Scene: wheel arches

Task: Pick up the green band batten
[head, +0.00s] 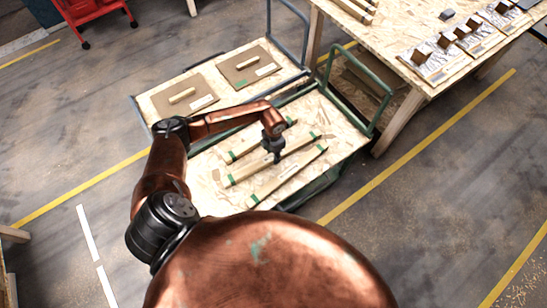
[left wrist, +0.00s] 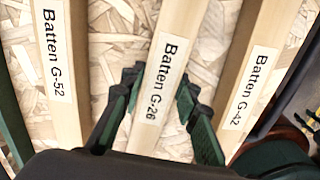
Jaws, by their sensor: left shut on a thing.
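Three pale battens with green bands at their ends lie side by side on the near cart's board in the head view. My left gripper (head: 277,157) is down at the middle batten (head: 243,173). In the left wrist view, my left gripper (left wrist: 160,92) has one finger on each side of the batten labelled "Batten G-26" (left wrist: 159,72) and is shut on it. "Batten G-52" (left wrist: 58,60) lies to its left and "Batten G-42" (left wrist: 252,75) to its right, both outside the fingers. The green bands do not show on the battens in the wrist view. My right gripper is out of view.
The near cart's board (head: 335,142) has a green tubular handle (head: 373,82) at its right end. A second cart behind holds two brown panels (head: 185,96). A workbench (head: 400,30) with blocks stands at the upper right. A red trolley (head: 92,12) stands at the upper left.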

